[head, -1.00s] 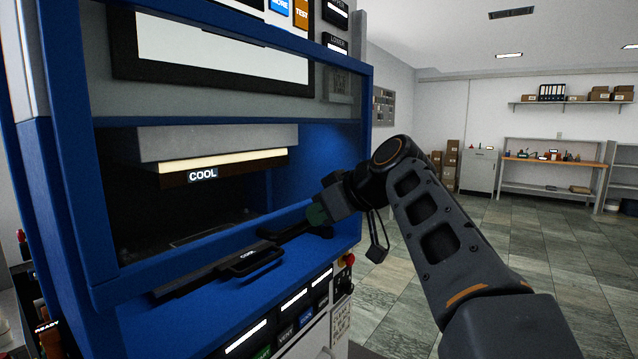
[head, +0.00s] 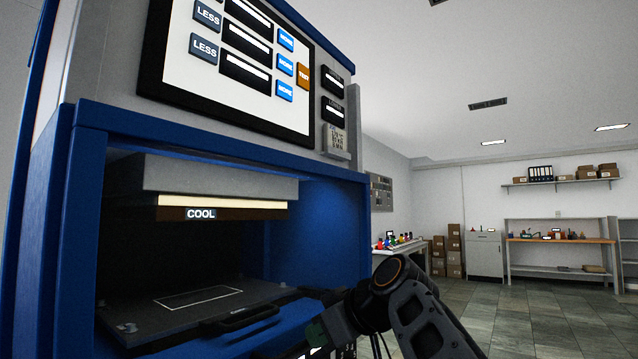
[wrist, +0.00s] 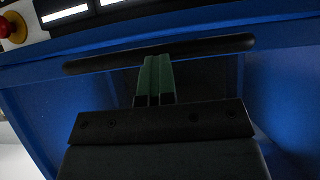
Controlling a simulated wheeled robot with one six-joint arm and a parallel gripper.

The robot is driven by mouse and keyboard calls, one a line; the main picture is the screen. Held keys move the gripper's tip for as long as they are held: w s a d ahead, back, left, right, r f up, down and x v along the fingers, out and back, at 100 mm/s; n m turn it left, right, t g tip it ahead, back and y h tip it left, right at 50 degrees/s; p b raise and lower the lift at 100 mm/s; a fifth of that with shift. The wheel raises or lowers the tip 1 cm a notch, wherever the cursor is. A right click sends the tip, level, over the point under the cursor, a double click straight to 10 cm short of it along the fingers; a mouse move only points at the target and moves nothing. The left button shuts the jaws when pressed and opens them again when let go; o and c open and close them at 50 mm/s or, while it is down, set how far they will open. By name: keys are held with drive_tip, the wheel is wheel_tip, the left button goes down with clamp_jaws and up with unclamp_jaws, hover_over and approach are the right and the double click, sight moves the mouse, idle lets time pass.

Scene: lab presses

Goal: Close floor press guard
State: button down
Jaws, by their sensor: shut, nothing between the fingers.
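The floor press (head: 95,85) fills the left of the head view. The guard's lower edge is out of the head view. In the wrist view the dark handle bar (wrist: 205,47) runs across the blue frame (wrist: 275,105). My gripper (wrist: 156,60) is shut, its green fingers together and empty at the middle of this bar, seemingly against it. In the head view my gripper (head: 318,335) is low, at the press's right front, partly cut off.
Inside the press, a platen labelled COOL (head: 225,205) hangs above a dark lower plate (head: 150,310) with a black handle (head: 240,318). A red button (wrist: 12,28) sits beside the lower panel. Open floor (head: 530,325) lies to the right.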

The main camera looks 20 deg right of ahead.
drive_tip(key=w+a+r+p+v, duration=0.1)
drive_tip(key=p+v, duration=0.3)
drive_tip(key=v, duration=0.8)
drive_tip(key=shift+d+r, duration=0.25)
drive_tip(key=shift+r, duration=0.65)
drive_tip(key=w+d+f+m+g+h+p, duration=0.1)
drive_tip(key=d+f+m+h+p, duration=0.15)
drive_tip(key=f+m, duration=0.4)
drive_tip(key=d+f+m+g+h+p, duration=0.1)
drive_tip(key=d+f+m+h+p, duration=0.2)
drive_tip(key=f, duration=0.6)
drive_tip(key=s+a+f+n+g+h+p, duration=0.1)
drive_tip(key=s+a+f+n+g+p, duration=0.1)
drive_tip(key=s+a+f+p, duration=0.6)
drive_tip(key=s+a+g, duration=0.1)
drive_tip(key=a, duration=0.2)
drive_tip(key=shift+s+a, duration=0.2)
drive_tip(key=shift+s, duration=0.05)
